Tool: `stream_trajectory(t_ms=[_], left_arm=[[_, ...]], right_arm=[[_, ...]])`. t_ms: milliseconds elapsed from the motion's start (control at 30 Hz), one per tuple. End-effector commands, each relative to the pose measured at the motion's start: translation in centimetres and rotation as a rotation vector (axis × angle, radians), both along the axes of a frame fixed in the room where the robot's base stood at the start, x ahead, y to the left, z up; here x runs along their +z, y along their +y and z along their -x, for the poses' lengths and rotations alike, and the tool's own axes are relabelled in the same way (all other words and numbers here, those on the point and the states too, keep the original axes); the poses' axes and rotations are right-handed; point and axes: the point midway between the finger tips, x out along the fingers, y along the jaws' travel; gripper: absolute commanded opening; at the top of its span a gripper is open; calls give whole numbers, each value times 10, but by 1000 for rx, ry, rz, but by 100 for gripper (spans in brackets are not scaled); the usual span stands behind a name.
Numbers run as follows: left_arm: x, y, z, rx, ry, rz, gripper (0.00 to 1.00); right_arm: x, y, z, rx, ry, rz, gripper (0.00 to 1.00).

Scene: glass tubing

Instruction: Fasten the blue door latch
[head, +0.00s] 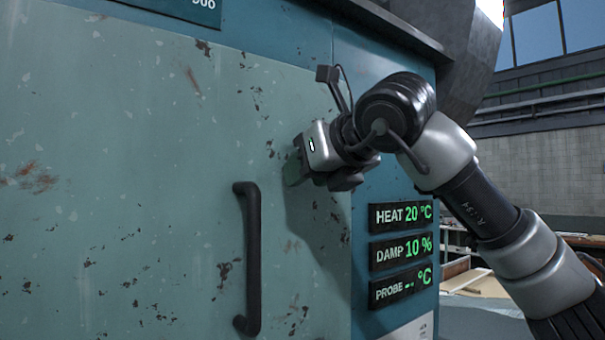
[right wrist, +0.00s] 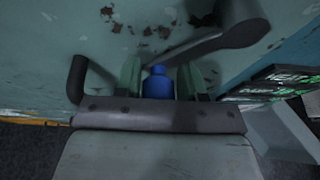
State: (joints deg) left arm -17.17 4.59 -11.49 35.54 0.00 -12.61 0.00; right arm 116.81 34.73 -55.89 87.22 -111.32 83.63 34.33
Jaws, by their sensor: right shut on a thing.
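The blue latch grip (right wrist: 157,84) shows in the right wrist view between the two green fingers of my right gripper (right wrist: 160,80). The gripper is shut on it. A dark grey lever (right wrist: 205,44) runs from near the blue grip up and right to a thick rounded end. In the head view my right gripper (head: 297,163) is against the pale green door (head: 130,130), near its right edge. My gripper and wrist hide the latch there. The door looks flush with the blue cabinet frame (head: 385,195). My left gripper is not in view.
A black vertical door handle (head: 250,260) stands out below and left of my right gripper; it also shows in the right wrist view (right wrist: 77,78). Display panels (head: 401,251) reading HEAT, DAMP and PROBE are on the frame below my wrist. Open room lies at right.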

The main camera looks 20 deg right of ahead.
Motion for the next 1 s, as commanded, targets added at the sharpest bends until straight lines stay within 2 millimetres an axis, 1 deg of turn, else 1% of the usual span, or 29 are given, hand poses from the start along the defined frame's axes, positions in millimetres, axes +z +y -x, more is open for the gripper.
stream_trajectory(t_ms=[33, 200, 600, 800, 1000], left_arm=[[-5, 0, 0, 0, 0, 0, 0], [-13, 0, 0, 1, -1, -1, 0], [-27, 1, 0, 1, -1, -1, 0], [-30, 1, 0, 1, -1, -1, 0], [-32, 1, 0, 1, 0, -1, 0]], right_arm=[[0, -4, 1, -1, -30, 40, 0], [-6, -13, -2, -1, -86, 193, 0], [-14, -35, -11, -1, -204, 525, 0], [-14, -44, -14, -1, -248, 643, 0], [-14, -48, -15, 1, -275, 716, 0]])
